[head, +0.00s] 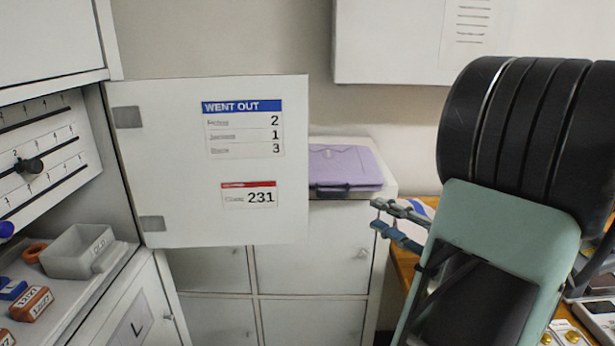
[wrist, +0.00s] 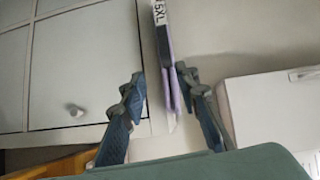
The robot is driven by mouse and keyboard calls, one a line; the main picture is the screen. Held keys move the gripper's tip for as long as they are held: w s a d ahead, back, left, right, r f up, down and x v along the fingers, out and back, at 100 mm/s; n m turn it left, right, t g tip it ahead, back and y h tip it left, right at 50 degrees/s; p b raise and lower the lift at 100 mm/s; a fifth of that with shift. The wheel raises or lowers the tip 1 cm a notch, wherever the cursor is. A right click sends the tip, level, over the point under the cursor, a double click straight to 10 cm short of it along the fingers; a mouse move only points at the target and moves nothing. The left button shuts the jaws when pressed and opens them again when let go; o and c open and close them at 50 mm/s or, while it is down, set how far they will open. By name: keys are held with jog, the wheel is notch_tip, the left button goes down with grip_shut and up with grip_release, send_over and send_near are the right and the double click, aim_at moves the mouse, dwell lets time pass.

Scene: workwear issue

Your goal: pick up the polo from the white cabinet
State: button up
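The folded purple polo (head: 345,165) lies flat on top of the low white cabinet (head: 391,180), its left side partly behind the open door. In the wrist view the polo (wrist: 172,95) shows edge-on as a thin purple strip, with a white label reading 5XL nearby. My gripper (head: 396,222) is to the right of the polo and a little lower in the head view, apart from it there. In the wrist view my gripper (wrist: 162,105) is open, and the polo's edge appears between the two fingers, closer to the right one. I cannot tell whether either finger touches it.
An open white door (head: 180,160) with "WENT OUT" and "231" signs stands left of the polo. A grey bin (head: 75,255) and several small tagged blocks sit on the left shelf. A wooden table (head: 405,265) with items is at right. A wall cabinet (head: 390,45) hangs above.

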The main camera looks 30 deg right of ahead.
aim_at(347, 192)
jog(key=shift+m+t, duration=0.6)
jog(key=w, duration=0.3)
jog(key=w+a+p, duration=0.1)
jog(key=w, duration=0.3)
jog(key=w+p, duration=0.1)
jog(key=w, duration=0.2)
jog(key=shift+w+a+r, duration=0.25)
jog(key=shift+a+r, duration=0.05)
jog(key=shift+r, duration=0.05)
grip_shut()
